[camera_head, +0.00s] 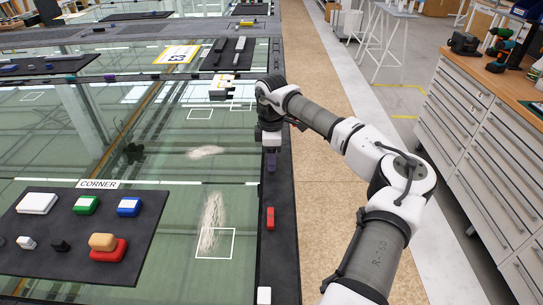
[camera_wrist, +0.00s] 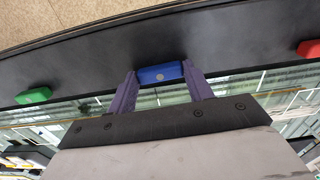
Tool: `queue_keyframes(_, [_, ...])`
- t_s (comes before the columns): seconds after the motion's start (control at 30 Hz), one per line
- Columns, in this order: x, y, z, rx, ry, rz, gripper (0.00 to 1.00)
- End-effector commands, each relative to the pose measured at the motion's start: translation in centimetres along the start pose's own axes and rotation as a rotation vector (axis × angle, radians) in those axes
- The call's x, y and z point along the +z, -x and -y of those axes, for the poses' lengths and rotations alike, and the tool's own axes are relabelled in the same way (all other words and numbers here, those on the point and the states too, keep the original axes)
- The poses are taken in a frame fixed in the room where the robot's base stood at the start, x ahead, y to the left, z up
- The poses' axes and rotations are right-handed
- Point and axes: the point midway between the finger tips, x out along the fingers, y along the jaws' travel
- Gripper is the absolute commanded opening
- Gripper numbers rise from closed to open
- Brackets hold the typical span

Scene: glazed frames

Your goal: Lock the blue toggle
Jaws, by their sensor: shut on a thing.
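The blue toggle (camera_wrist: 160,73) is a small blue block on the dark frame rail (camera_wrist: 235,45), in the middle of the wrist view. My gripper (camera_wrist: 159,74) has its two purple fingers on either end of the toggle and is shut on it. In the head view my gripper (camera_head: 271,160) points down at the dark right-hand rail (camera_head: 283,245), and the blue toggle is hidden behind it there. I cannot tell from these frames whether the toggle is turned to its locked position.
A red toggle (camera_head: 270,218) sits nearer on the same rail. A green toggle (camera_wrist: 33,95) shows left in the wrist view. A dark board (camera_head: 30,255) with coloured blocks lies on the glass at left. A drawer cabinet (camera_head: 480,150) stands right, across the floor.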

Motion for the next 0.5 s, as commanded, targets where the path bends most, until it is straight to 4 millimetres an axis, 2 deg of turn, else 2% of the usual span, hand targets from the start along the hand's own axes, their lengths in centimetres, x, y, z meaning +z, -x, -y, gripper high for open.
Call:
queue_keyframes(0.27, [0.02, -0.22, -0.06, 0.003, 0.164, 0.002, 0.28])
queue_keyframes(0.5, [0.01, -0.23, -0.07, 0.003, 0.385, 0.001, 0.28])
